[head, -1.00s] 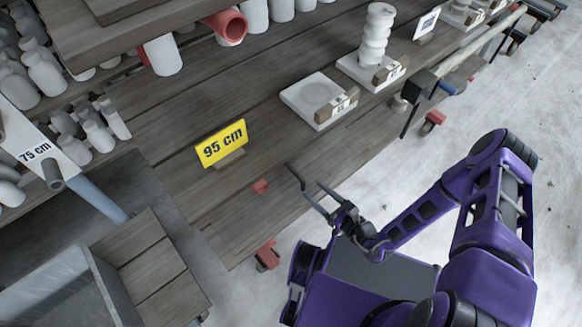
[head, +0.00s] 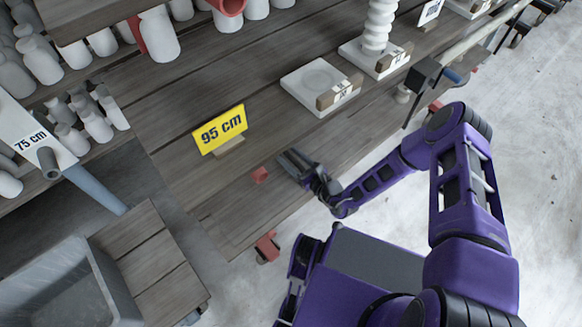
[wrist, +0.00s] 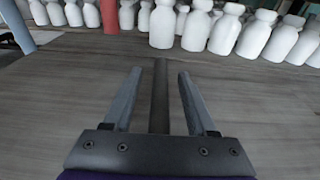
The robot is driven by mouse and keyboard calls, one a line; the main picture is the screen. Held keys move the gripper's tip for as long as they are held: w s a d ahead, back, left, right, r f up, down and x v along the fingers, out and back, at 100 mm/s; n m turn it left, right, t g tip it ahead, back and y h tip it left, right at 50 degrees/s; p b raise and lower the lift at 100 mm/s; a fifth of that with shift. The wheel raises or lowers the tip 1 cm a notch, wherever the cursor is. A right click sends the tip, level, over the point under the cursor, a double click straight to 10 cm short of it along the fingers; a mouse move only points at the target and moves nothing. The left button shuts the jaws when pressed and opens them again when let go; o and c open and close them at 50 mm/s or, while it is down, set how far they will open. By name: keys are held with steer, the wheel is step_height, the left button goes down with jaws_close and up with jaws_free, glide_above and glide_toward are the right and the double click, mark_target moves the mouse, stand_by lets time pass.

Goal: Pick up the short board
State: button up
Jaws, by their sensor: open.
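My gripper (head: 294,163) is above the front part of the wooden shelf (head: 190,185) in the head view, right of a small red block (head: 260,174). In the wrist view its two fingers (wrist: 153,90) are apart. A narrow dark bar (wrist: 160,95) shows between them, running forward from the palm. I cannot tell whether it is the short board or whether the fingers touch it. No other piece is clearly the short board.
A yellow 95 cm sign (head: 220,129) stands left of my gripper. A pale slab (head: 312,80) with a tagged block lies behind it, and another slab bears a stacked white piece (head: 379,25). White bottles (wrist: 163,26) line the back.

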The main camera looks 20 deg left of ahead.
jaws_close()
steer(key=shift+r, duration=0.1)
stand_by(1.3)
